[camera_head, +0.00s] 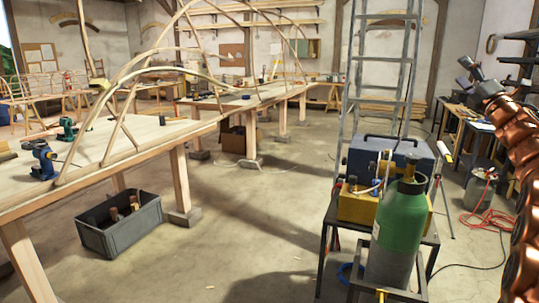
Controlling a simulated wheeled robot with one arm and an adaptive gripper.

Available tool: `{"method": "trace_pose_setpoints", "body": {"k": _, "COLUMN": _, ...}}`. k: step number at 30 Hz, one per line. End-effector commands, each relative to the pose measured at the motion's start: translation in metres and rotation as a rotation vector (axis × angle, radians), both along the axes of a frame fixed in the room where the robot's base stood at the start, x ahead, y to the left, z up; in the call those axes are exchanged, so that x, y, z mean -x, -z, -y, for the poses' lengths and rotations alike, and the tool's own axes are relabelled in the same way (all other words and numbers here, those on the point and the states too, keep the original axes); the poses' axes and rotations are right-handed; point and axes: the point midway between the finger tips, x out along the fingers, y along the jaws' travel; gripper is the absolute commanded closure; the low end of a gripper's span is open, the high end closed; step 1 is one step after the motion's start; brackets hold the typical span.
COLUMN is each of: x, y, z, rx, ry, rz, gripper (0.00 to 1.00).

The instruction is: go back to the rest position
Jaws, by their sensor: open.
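My gripper (466,73) is at the upper right of the head view, at the end of my copper-coloured arm. Its dark grey fingers are small in the picture and look apart, with nothing visible between them. It appears in front of the cluttered right side of the workshop and touches nothing that I can see. Bent wooden laths (150,71) arch over the long wooden table (130,143) on the left.
A green gas cylinder (399,225) and a blue-grey machine (385,160) stand on a cart at right centre. A ladder (381,60) rises behind them. A grey crate (118,228) sits on the floor at left. The middle floor (240,220) is mostly clear.

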Motion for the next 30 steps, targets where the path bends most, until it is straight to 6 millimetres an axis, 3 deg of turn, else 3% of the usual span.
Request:
{"method": "trace_pose_setpoints", "body": {"k": 1, "x": -0.003, "y": -0.010, "z": -0.004, "rx": -0.074, "ry": 0.013, "rz": -0.017, "gripper": 0.35}}
{"method": "trace_pose_setpoints", "body": {"k": 4, "x": -0.007, "y": -0.014, "z": -0.005, "rx": -0.232, "ry": 0.043, "rz": -0.060, "gripper": 0.35}}
{"method": "trace_pose_setpoints", "body": {"k": 11, "x": -0.006, "y": 0.006, "z": -0.014, "rx": -0.591, "ry": 0.121, "rz": -0.187, "gripper": 0.35}}
{"method": "trace_pose_setpoints", "body": {"k": 20, "x": 0.026, "y": 0.081, "z": -0.051, "rx": -1.040, "ry": 0.249, "rz": -0.403, "gripper": 0.35}}
{"method": "trace_pose_setpoints", "body": {"k": 26, "x": 0.073, "y": 0.151, "z": -0.094, "rx": -1.314, "ry": 0.368, "rz": -0.572, "gripper": 0.35}}
{"method": "trace_pose_setpoints", "body": {"k": 30, "x": 0.121, "y": 0.204, "z": -0.131, "rx": -1.486, "ry": 0.473, "rz": -0.703, "gripper": 0.35}}
